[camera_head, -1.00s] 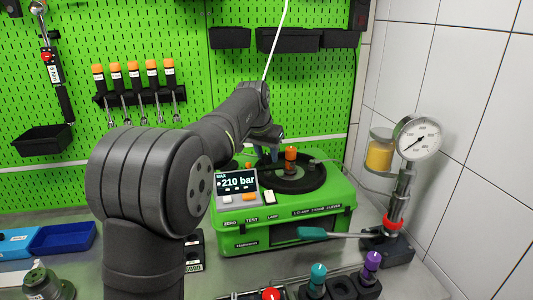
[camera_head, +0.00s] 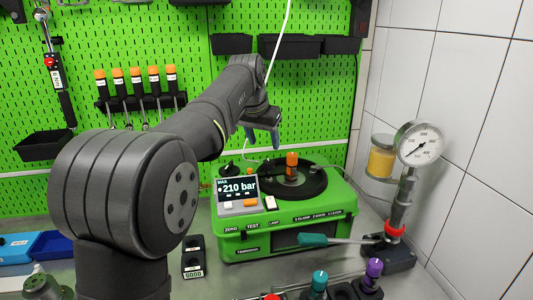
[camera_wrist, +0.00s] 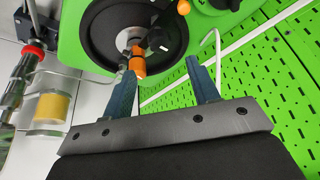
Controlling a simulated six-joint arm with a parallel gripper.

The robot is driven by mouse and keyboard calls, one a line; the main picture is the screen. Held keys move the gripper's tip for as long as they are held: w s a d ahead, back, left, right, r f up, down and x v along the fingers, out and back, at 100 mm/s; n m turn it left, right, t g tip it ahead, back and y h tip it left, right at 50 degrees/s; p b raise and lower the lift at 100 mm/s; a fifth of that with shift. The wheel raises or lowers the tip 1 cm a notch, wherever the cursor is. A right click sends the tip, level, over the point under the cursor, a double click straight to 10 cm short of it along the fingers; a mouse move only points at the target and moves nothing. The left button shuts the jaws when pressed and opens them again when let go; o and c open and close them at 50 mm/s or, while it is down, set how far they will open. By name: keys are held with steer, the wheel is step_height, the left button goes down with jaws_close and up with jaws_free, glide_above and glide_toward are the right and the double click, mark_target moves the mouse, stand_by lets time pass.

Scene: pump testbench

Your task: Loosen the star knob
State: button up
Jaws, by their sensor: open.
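An orange-topped post (camera_head: 291,163) stands on the round plate. A pressure gauge (camera_head: 419,144) with a teal-handled lever (camera_head: 314,239) stands at right. A pegboard with tools is behind; a thin hose passes near the gripper.

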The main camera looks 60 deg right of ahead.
mark_target(269, 161)
steer(key=v, duration=0.9)
steer(key=x, duration=1.7)
steer(key=shift+f, duration=0.2)
steer(key=shift+r, duration=0.1)
